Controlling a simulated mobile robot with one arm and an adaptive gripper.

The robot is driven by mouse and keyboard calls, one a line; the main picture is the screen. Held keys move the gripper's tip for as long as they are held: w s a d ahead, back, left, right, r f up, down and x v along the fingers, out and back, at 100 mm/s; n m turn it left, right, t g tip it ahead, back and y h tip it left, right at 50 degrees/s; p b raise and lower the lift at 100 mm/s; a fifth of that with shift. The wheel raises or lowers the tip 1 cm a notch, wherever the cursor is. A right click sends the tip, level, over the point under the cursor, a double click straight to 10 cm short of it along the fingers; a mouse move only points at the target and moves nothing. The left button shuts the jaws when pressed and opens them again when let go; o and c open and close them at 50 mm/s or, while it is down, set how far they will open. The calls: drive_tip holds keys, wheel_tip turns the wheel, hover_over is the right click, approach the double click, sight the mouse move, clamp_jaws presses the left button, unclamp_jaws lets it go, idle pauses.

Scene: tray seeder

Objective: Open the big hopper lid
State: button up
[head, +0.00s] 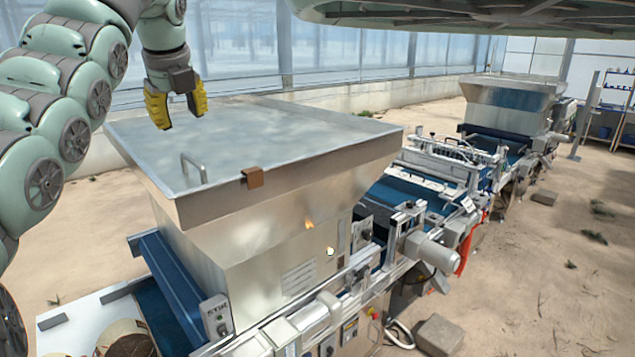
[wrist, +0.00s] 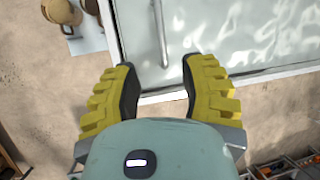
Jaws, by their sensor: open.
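The big hopper lid (head: 260,135) is a flat grey metal plate lying closed on the near hopper (head: 255,240). A thin bar handle (head: 193,168) stands up near its left front edge. A brown clip (head: 253,178) sits on the front rim. My gripper (head: 176,108), with yellow ridged fingers, hangs over the left part of the lid, apart from it. It is open and empty. In the wrist view the lid (wrist: 240,40) fills the upper right, and the handle (wrist: 161,35) shows in line with the gap between the fingers (wrist: 162,75).
A conveyor line (head: 430,190) runs from the near hopper to a second hopper (head: 508,100) at the back right. A control box (head: 217,317) is at the near hopper's lower front. A dark green overhang (head: 430,12) spans the top right.

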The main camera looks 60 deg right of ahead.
sight(191, 159)
drive_tip(key=b+x, duration=0.1)
drive_tip(key=x, duration=0.7)
drive_tip(key=shift+d+b, duration=0.2)
drive_tip(key=shift+b, duration=0.2)
drive_tip(key=shift+p+x, duration=0.5)
drive_tip(key=shift+x, duration=0.7)
drive_tip(key=shift+o, duration=0.3)
clamp_jaws()
drive_tip(key=shift+a, duration=0.1)
